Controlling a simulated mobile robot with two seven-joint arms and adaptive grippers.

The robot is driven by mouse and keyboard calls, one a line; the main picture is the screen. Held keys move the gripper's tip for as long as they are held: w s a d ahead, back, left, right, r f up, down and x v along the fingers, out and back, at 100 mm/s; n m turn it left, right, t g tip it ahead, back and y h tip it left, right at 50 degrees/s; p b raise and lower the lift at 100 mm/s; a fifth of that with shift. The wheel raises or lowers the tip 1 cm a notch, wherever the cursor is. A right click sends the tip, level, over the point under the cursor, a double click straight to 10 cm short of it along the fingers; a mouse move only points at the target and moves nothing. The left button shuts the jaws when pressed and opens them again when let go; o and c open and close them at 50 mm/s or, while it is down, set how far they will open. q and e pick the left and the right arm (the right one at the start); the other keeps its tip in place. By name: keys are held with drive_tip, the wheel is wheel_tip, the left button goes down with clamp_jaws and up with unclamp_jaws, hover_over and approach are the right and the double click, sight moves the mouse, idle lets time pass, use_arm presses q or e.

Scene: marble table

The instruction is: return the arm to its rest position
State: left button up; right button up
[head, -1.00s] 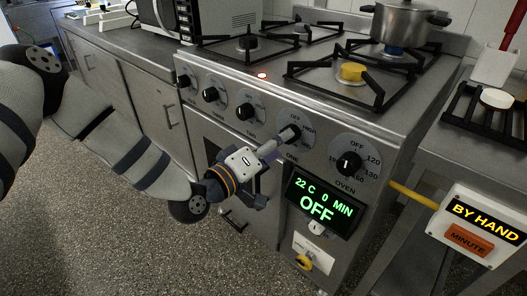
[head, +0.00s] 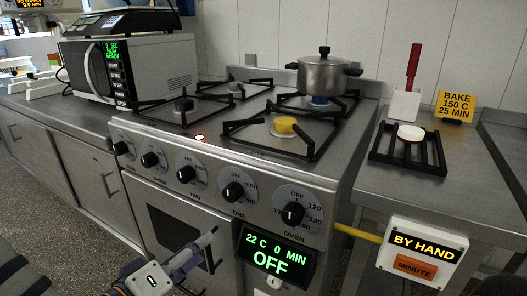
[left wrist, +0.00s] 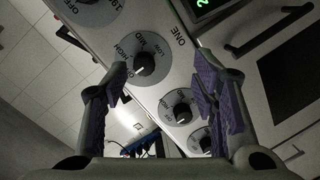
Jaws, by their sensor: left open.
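My left gripper (head: 198,252) is at the bottom of the head view, low in front of the stove (head: 230,218), with its fingers pointing up and right. It is open and empty. In the left wrist view its two purple-padded fingers (left wrist: 162,80) are spread apart. The black knob marked ONE (head: 233,191) is above the gripper in the head view, clear of the fingers; it also shows between them in the left wrist view (left wrist: 144,64). Part of the left arm (head: 18,272) shows at the lower left. My right gripper is not in view.
The oven display (head: 268,256) reads OFF, 22 C. A lidded pot (head: 324,74) stands on a back burner. A microwave (head: 140,68) is at the left. A BY HAND box (head: 422,250) juts out at the right. Floor is visible lower left.

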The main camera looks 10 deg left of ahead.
use_arm(q)
drive_tip(key=s+d+f+m+g+y+p, duration=0.1)
drive_tip(key=s+d+f+m+g+p, duration=0.1)
drive_tip(key=s+f+g, duration=0.45)
drive_tip(key=s+d+f+m+g+y+p, duration=0.15)
drive_tip(key=s+f+g, duration=0.25)
drive_tip(key=s+f, duration=0.55)
drive_tip(key=s+a+m+g+y+p, duration=0.1)
drive_tip(key=s+a+g, duration=0.2)
drive_tip(key=s, duration=0.8)
drive_tip(key=s+a+r+m+g+y+p, duration=0.1)
drive_tip(key=s+a+m+g+y, duration=0.1)
drive_tip(key=s, duration=1)
drive_tip(key=shift+a+g, duration=0.65)
drive_tip(key=shift+g, duration=0.4)
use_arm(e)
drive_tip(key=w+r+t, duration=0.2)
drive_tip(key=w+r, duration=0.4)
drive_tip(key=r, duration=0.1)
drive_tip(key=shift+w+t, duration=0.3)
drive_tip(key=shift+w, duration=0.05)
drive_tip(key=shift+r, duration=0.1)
